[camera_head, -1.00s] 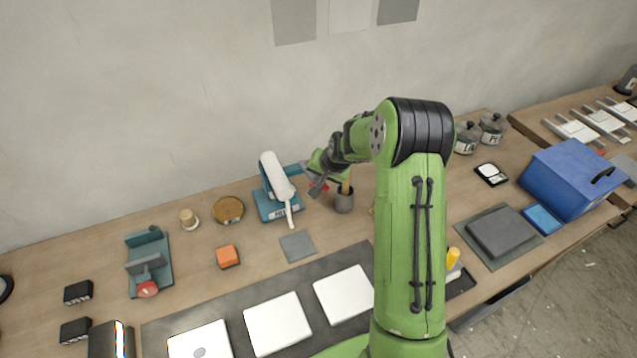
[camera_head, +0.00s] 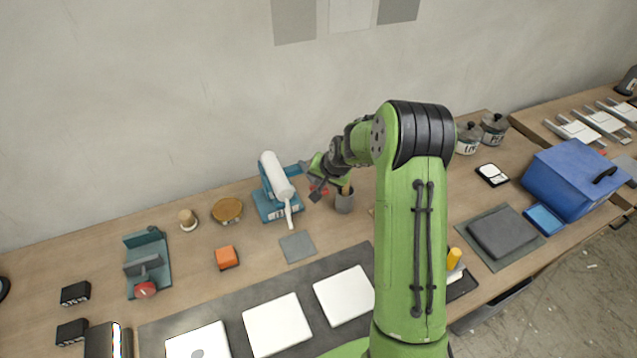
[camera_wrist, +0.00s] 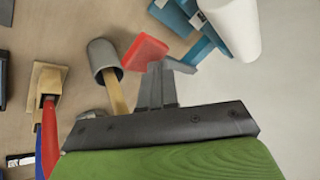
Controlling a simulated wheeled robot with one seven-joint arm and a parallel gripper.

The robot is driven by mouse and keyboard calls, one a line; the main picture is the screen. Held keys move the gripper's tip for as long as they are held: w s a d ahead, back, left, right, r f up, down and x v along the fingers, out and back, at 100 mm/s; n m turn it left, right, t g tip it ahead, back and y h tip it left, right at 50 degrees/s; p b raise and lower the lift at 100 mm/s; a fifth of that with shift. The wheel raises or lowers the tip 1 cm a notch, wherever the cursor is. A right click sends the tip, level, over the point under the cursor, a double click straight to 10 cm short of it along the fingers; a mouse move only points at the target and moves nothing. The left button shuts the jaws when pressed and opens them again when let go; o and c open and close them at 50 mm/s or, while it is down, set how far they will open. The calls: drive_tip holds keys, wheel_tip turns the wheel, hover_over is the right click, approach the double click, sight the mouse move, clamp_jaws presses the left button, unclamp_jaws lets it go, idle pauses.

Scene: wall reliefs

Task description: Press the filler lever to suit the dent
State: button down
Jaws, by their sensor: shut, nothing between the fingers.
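The filler dispenser (camera_head: 277,180) is a blue stand with a white cartridge, its nozzle pointing down toward a small grey square (camera_head: 297,246). A blue-grey lever (camera_head: 298,168) reaches from it to the right, toward my gripper. A red pad (camera_wrist: 145,52) shows beside the fingertips in the wrist view. My gripper (camera_head: 317,191) is shut and empty, just right of the dispenser. In the wrist view my fingers (camera_wrist: 157,72) are together by the lever's end (camera_wrist: 181,66); I cannot tell whether they touch. A white plate (camera_head: 197,342) at front left bears a grey round spot, possibly the dent.
A grey cup (camera_head: 344,203) with a wooden-handled tool stands close right of my gripper. White plates (camera_head: 277,325) lie on the dark mat. An orange block (camera_head: 227,257) and a brown round dish (camera_head: 227,210) are left. A blue box (camera_head: 570,180) stands right.

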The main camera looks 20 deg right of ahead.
drive_tip(key=shift+s+f+b, duration=0.25)
drive_tip(key=shift+f+b, duration=0.55)
drive_tip(key=shift+f, duration=0.05)
drive_tip(key=shift+s+f+b, duration=0.2)
drive_tip(key=shift+f+b, duration=0.6)
drive_tip(key=shift+f, duration=0.05)
idle(1.2)
drive_tip(key=shift+r, duration=0.15)
idle(0.4)
drive_tip(key=shift+w+r+p, duration=0.3)
drive_tip(key=shift+r+p, duration=0.4)
drive_tip(key=shift+r, duration=0.3)
drive_tip(key=shift+w+r+p, duration=0.25)
drive_tip(key=shift+r+p, duration=0.45)
drive_tip(key=shift+r, duration=0.35)
drive_tip(key=shift+w+r+p, duration=0.3)
drive_tip(key=shift+r+p, duration=0.4)
drive_tip(key=shift+r, duration=0.3)
drive_tip(key=shift+r, duration=0.1)
drive_tip(key=r+p, duration=0.1)
drive_tip(key=r, duration=0.1)
drive_tip(key=w+r+p, duration=0.1)
drive_tip(key=r+p, duration=0.1)
drive_tip(key=shift+w+r, duration=0.15)
drive_tip(key=shift+r, duration=0.2)
